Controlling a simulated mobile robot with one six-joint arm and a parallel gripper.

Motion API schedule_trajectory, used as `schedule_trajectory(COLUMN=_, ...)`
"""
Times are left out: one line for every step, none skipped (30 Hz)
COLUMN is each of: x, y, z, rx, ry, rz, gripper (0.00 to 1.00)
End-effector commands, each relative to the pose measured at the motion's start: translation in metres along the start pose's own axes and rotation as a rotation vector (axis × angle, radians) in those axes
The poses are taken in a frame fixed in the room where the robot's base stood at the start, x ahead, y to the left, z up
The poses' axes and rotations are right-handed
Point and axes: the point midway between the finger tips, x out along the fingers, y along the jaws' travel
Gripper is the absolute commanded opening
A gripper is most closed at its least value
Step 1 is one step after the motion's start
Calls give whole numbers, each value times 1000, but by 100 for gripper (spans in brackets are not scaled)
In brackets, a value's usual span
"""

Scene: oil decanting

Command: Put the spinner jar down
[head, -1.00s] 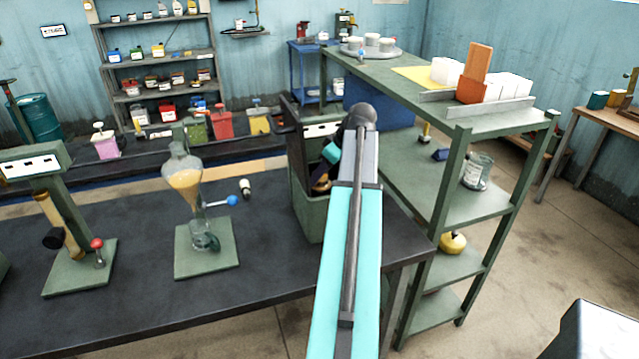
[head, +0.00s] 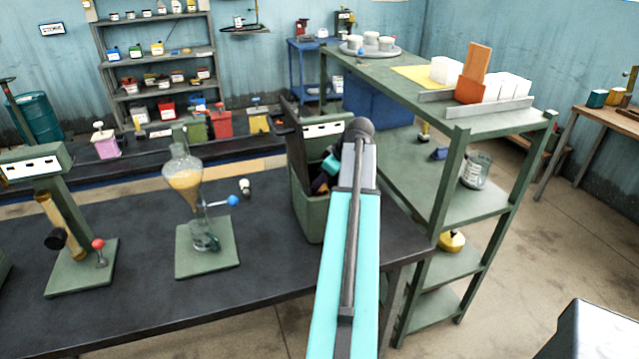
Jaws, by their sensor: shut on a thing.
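My gripper (head: 320,184) is inside the open green box (head: 312,218) with the raised dark lid, at the right end of the dark bench. My arm covers much of it; its teal wrist part and dark fingers show in the box mouth. It is shut on the spinner jar, which is mostly hidden by the fingers, my arm and the box wall. I cannot tell whether the jar touches the box floor.
A glass separating funnel (head: 184,180) with amber liquid stands on a green base to the left. A green stand (head: 60,215) is further left. The green shelf unit (head: 480,205) at right holds a glass jar (head: 474,171). Bare bench lies in front of the box.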

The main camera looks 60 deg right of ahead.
Motion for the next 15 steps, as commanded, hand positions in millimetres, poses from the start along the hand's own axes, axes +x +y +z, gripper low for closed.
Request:
schedule_trajectory(x=0, y=0, z=0, rx=0, ry=0, rz=0, gripper=12)
schedule_trajectory(x=0, y=0, z=0, rx=0, ry=0, rz=0, gripper=12)
schedule_trajectory(x=0, y=0, z=0, rx=0, ry=0, rz=0, gripper=12)
schedule_trajectory(x=0, y=0, z=0, rx=0, ry=0, rz=0, gripper=12)
schedule_trajectory(x=0, y=0, z=0, rx=0, ry=0, rz=0, gripper=12)
schedule_trajectory(x=1, y=0, z=0, rx=0, ry=0, rz=0, gripper=12)
schedule_trajectory(x=1, y=0, z=0, rx=-1, ry=0, rz=0, gripper=12)
schedule_trajectory(x=2, y=-1, z=0, rx=-1, ry=0, rz=-1, gripper=12)
schedule_trajectory(x=3, y=-1, z=0, rx=-1, ry=0, rz=-1, gripper=12)
schedule_trajectory(x=3, y=-1, z=0, rx=-1, ry=0, rz=-1, gripper=42)
schedule_trajectory(x=2, y=-1, z=0, rx=-1, ry=0, rz=-1, gripper=47)
schedule_trajectory(x=2, y=-1, z=0, rx=-1, ry=0, rz=-1, gripper=54)
schedule_trajectory(x=2, y=-1, z=0, rx=-1, ry=0, rz=-1, gripper=59)
schedule_trajectory(x=2, y=-1, z=0, rx=-1, ry=0, rz=-1, gripper=59)
schedule_trajectory(x=2, y=-1, z=0, rx=-1, ry=0, rz=-1, gripper=59)
